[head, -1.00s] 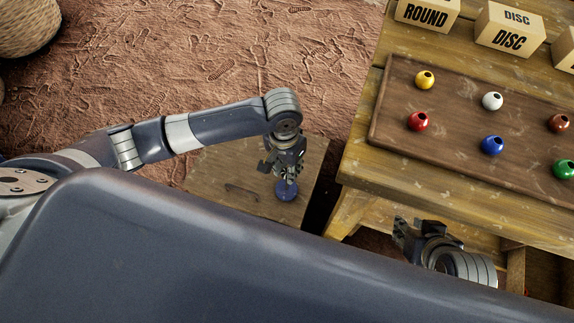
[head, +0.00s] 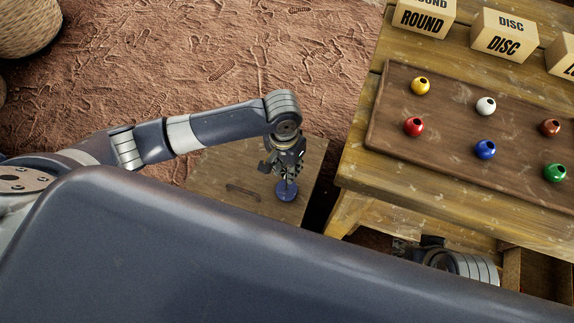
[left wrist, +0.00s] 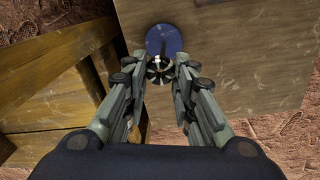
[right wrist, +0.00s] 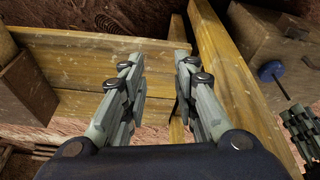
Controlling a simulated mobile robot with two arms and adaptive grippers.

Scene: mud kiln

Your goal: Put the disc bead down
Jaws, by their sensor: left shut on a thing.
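A small dark-and-white piece, apparently the disc bead (left wrist: 159,70), sits between the fingertips of my left gripper (left wrist: 161,66), which is shut on it. A blue round base (left wrist: 165,40) with a thin dark rod stands on a wooden box (left wrist: 235,55), just beyond the fingertips. The base also shows below my left gripper (head: 284,170) in the head view (head: 287,190). I cannot tell whether the bead is around the rod. My right gripper (right wrist: 158,58) is open and empty beside wooden beams; in the head view it is mostly hidden.
A wooden table (head: 352,185) at the right holds a dark tray (head: 385,135) with several coloured round beads. Blocks marked ROUND (head: 422,22) and DISC (head: 503,44) stand behind it. A woven basket (head: 28,25) stands far left on the earthen floor.

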